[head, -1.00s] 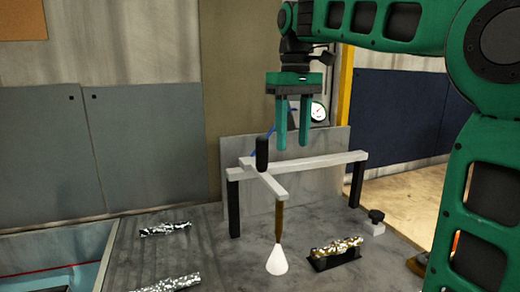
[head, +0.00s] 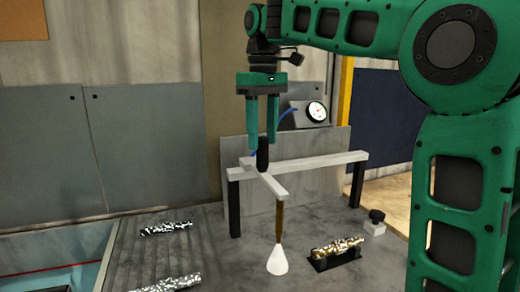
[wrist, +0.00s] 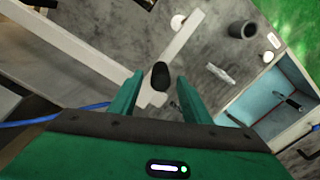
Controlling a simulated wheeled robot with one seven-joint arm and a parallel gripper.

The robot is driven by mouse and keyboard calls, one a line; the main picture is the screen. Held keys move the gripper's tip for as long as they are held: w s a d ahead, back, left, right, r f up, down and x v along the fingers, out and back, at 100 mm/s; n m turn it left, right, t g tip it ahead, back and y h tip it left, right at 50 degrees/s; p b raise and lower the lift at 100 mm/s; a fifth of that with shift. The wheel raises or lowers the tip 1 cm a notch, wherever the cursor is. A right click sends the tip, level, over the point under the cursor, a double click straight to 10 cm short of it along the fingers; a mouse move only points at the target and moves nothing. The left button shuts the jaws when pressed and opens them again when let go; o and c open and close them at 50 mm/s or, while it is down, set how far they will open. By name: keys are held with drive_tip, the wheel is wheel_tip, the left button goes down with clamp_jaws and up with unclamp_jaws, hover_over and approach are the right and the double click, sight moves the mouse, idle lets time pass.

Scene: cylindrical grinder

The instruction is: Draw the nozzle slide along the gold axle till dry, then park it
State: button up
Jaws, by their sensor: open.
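The nozzle slide has a black upright handle (head: 263,153) on a pale cross arm (head: 268,183), with a brown tube and white cone nozzle (head: 277,261) hanging from its front end. It sits on a white rail (head: 325,163). The gold axle (head: 338,246), speckled gold and white, lies in a black cradle right of the cone; a gap shows between them. My gripper (head: 262,146) is open, pointing down, with its fingertips around the top of the handle in the head view. In the wrist view, the handle (wrist: 160,75) appears between the fingertips.
Two black-and-white speckled axles (head: 166,228) (head: 165,287) lie on the left of the grey bed. A black knob (head: 376,216) stands at right. A dial gauge (head: 316,111) is behind the rail. A teal-lined recess (head: 50,270) is at lower left.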

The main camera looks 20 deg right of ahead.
sight(263, 147)
drive_tip(key=shift+f, duration=1.7)
clamp_jaws()
